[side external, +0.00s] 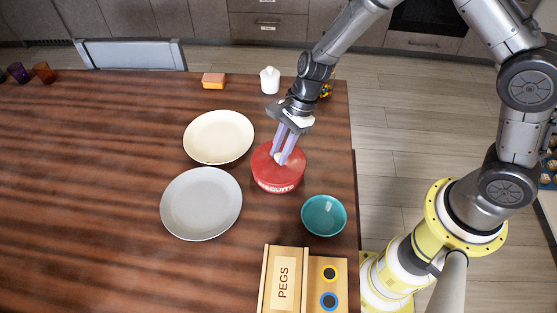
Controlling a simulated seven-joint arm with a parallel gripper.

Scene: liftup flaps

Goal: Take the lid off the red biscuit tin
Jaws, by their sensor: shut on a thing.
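The red biscuit tin (278,184) stands upright on the wooden table, with "BISCUITS" on its side. Its red lid (262,160) appears to sit on top of the tin; I cannot tell whether there is a gap between them. A small pale knob (280,158) shows at the middle of the lid. My gripper (279,160) points down over the lid, its two pale purple fingers shut on the knob. The fingers hide part of the lid's far side.
A cream plate (218,137) and a grey plate (201,204) lie left of the tin. A teal bowl (324,215) is close at its lower right. A wooden pegs box (284,281) stands at the front. A white jar (270,80) and a sponge (213,81) are behind. The table's left is mostly clear.

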